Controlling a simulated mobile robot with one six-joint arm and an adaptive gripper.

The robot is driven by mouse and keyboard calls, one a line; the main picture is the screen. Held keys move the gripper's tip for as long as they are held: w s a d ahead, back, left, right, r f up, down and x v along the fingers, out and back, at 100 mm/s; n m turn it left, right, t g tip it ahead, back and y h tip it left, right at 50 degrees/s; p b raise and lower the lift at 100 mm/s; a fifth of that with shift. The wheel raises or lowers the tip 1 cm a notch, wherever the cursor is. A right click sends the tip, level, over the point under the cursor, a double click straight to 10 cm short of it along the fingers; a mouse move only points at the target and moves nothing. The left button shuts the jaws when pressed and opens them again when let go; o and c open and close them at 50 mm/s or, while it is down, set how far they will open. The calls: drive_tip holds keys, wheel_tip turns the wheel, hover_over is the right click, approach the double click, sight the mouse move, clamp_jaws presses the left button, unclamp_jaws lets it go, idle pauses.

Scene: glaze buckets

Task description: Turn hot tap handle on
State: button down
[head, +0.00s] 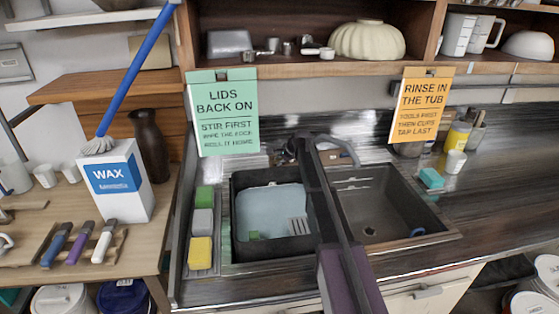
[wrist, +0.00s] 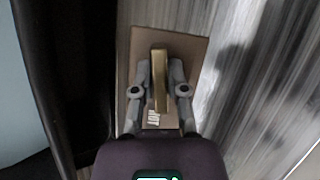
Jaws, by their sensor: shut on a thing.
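In the wrist view, my gripper (wrist: 161,72) has its two grey fingers on either side of a narrow brass-coloured bar (wrist: 160,58). It is shut on this bar, which stands over a flat tan plate (wrist: 190,47). A small white label (wrist: 153,117) on the plate is too blurred to read. I cannot tell from the picture whether the bar is the hot tap handle. In the head view, my arm crosses the sink and hides much of the tap area. A tan piece (head: 340,157) shows behind the basins there.
Sponges (head: 201,222) line the left edge. Signs hang from the shelf (head: 290,68) above.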

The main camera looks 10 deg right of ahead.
drive_tip(key=n+g+p, duration=0.1)
drive_tip(key=n, duration=0.2)
drive_tip(key=n+g+h+p, duration=0.1)
drive_tip(key=n, duration=0.2)
drive_tip(key=n+h, duration=0.1)
drive_tip(key=n, duration=0.1)
drive_tip(key=n+g+h+p, duration=0.1)
drive_tip(key=n, duration=0.2)
drive_tip(key=shift+s+n, duration=0.15)
drive_tip(key=shift+n, duration=0.15)
drive_tip(key=shift+f, duration=0.1)
idle(0.3)
drive_tip(key=c, duration=0.7)
unclamp_jaws()
drive_tip(key=shift+o, duration=0.2)
